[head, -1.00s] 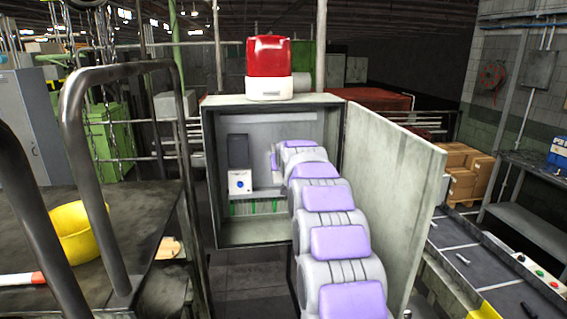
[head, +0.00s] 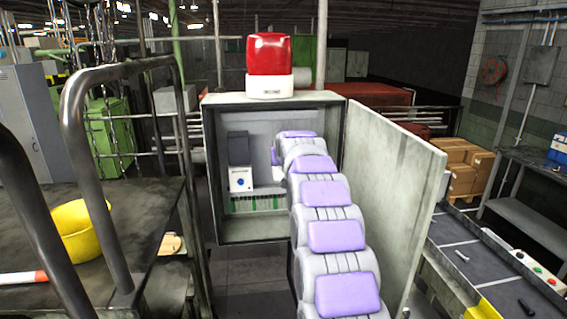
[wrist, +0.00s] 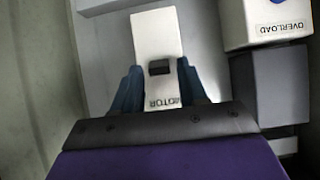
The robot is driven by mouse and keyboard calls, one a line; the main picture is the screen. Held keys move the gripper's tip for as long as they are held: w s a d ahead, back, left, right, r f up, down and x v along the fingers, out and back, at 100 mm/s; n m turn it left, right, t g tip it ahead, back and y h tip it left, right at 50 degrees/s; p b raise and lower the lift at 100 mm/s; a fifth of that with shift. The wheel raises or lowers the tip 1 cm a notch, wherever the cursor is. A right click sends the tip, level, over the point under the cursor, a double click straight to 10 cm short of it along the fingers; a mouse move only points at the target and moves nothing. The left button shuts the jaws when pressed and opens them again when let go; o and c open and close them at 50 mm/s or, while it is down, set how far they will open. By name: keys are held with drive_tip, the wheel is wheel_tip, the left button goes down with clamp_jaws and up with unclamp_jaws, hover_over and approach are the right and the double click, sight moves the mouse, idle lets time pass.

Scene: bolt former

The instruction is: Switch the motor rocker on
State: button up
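The motor switch (wrist: 158,35) is a white box with a dark rocker (wrist: 159,67) and an upside-down MOTOR label, seen in the wrist view. My gripper (wrist: 159,78) is open, with its blue fingers apart on either side of the rocker, over the lower part of the box. I cannot tell whether the fingers touch the box or which way the rocker is tipped. In the head view my arm reaches into the open cabinet (head: 222,165) and hides the motor switch and my fingers.
A white OVERLOAD box (wrist: 268,35) with a blue knob stands close to the right in the wrist view; it also shows in the head view (head: 240,180). The cabinet door (head: 395,190) stands open right of my arm. A red beacon (head: 269,60) tops the cabinet.

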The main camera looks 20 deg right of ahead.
drive_tip(key=shift+o, duration=0.6)
drive_tip(key=shift+s, duration=0.1)
drive_tip(key=shift+s, duration=0.1)
drive_tip(key=b+v, duration=0.1)
drive_tip(key=v, duration=1.6)
drive_tip(key=shift+r, duration=0.1)
